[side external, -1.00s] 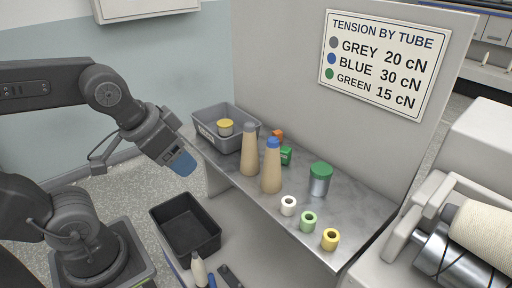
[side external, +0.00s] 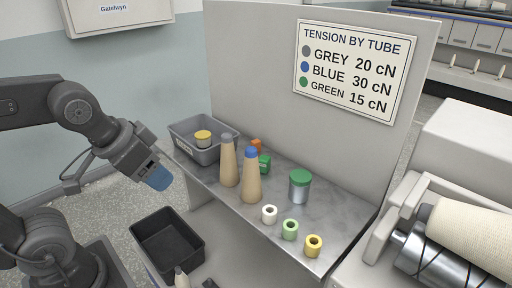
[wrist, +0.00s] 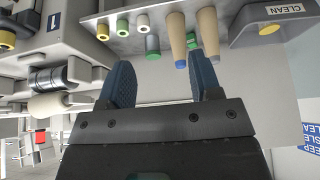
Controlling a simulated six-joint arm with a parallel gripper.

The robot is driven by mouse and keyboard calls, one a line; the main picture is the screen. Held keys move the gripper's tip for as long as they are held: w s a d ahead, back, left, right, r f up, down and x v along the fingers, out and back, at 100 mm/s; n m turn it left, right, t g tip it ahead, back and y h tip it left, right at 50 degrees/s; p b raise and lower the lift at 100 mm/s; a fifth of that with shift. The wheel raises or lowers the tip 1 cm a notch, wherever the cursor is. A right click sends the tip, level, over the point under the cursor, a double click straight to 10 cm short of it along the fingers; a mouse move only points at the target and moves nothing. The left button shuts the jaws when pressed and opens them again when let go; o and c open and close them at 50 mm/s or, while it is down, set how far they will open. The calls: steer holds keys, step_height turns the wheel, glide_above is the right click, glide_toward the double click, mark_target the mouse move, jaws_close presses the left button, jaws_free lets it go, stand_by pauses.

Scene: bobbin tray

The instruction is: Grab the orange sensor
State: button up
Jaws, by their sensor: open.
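The orange sensor (side external: 256,145) is a small orange block on the grey shelf. It stands near the back panel, behind the two tan cones and beside a green box (side external: 264,164), and is partly hidden. I cannot make it out in the wrist view. My gripper (side external: 158,178) has blue fingers and hangs in the air left of the shelf, apart from the sensor. In the wrist view my gripper (wrist: 163,78) has its two fingers spread with nothing between them.
A grey-tipped cone (side external: 228,163) and a blue-tipped cone (side external: 251,178) stand in front of the sensor. A grey bin (side external: 183,149) holds a yellow-lidded pot. A green-lidded jar (side external: 300,187) and small spools (side external: 290,229) stand to the right. A black crate (side external: 148,258) lies below.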

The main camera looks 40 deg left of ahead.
steer(key=w+a+r, duration=0.1)
steer(key=w+r, duration=0.2)
steer(key=w, duration=0.4)
steer(key=w+a+r, duration=0.2)
steer(key=w+r, duration=0.1)
steer(key=w, duration=0.3)
steer(key=m+g, duration=0.2)
steer(key=g, duration=0.1)
glide_above(255, 141)
steer(key=shift+h, duration=0.3)
steer(key=f, duration=2.2)
steer(key=shift+s+a+f, duration=0.15)
steer(key=shift+s+a, duration=0.05)
steer(key=shift+s, duration=0.2)
steer(key=shift+t, duration=0.3)
steer(key=shift+s+x, duration=0.15)
steer(key=shift+x, duration=1.35)
steer(key=shift+s+x, duration=0.15)
steer(key=shift+x, duration=1.35)
steer(key=shift+d, duration=0.1)
